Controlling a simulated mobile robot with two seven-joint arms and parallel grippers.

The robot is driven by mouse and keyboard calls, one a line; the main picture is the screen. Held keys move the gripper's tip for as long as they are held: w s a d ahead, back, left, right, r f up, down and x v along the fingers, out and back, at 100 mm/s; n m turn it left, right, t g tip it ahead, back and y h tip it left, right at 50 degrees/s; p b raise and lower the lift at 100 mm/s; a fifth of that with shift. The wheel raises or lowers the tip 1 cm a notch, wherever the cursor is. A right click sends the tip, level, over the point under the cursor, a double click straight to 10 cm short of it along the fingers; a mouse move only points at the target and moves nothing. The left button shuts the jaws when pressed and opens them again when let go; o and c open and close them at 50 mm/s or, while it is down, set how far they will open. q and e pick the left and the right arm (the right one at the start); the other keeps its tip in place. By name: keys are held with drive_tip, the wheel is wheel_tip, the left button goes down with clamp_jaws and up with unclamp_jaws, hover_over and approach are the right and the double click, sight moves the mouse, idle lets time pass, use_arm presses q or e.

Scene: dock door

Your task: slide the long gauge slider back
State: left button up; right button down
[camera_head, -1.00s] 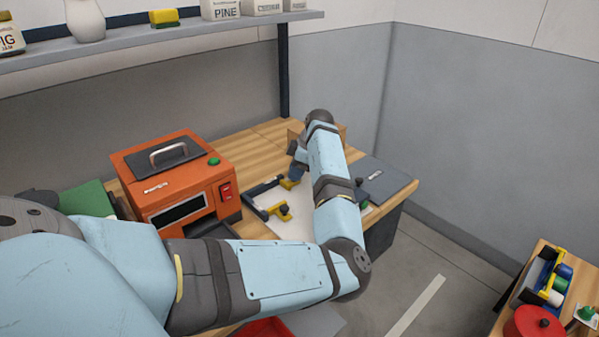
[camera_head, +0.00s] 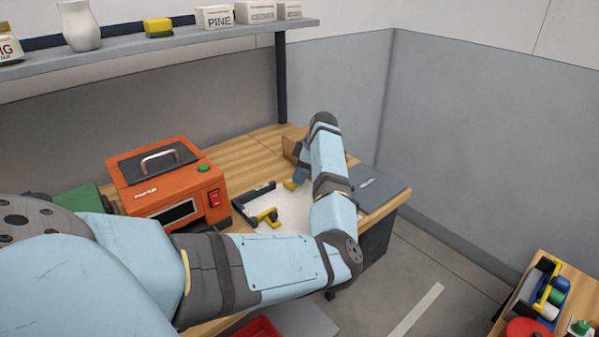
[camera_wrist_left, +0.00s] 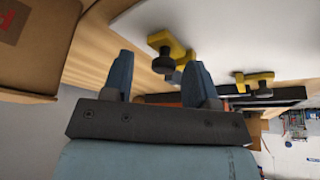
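A white gauge board (camera_head: 291,208) with a dark frame (camera_head: 245,201) lies on the wooden bench. Two yellow sliders with dark knobs sit on it: a near slider (camera_head: 264,217) and a far slider (camera_head: 289,185), partly hidden by my left gripper (camera_head: 297,178). I cannot tell which is the long gauge's. In the wrist view my left gripper (camera_wrist_left: 160,78) is open, its two blue fingers apart with nothing held between them. One yellow slider (camera_wrist_left: 178,45) with its black knob shows just beyond the fingers; the other (camera_wrist_left: 254,77) is off to the right. My right gripper is not in view.
An orange machine (camera_head: 165,178) stands left of the board. A cardboard box (camera_head: 290,149), also in the wrist view (camera_wrist_left: 38,40), is behind my left gripper. A dark grey plate (camera_head: 376,188) lies right of my forearm. A shelf (camera_head: 170,42) runs along the wall.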

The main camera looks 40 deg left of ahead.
use_arm(q)
drive_tip(key=shift+s, duration=0.1)
drive_tip(key=v, duration=1.3)
drive_tip(key=shift+w+d+r, duration=0.15)
drive_tip(key=shift+w+r, duration=0.05)
drive_tip(key=shift+r, duration=0.1)
drive_tip(key=shift+f, duration=0.1)
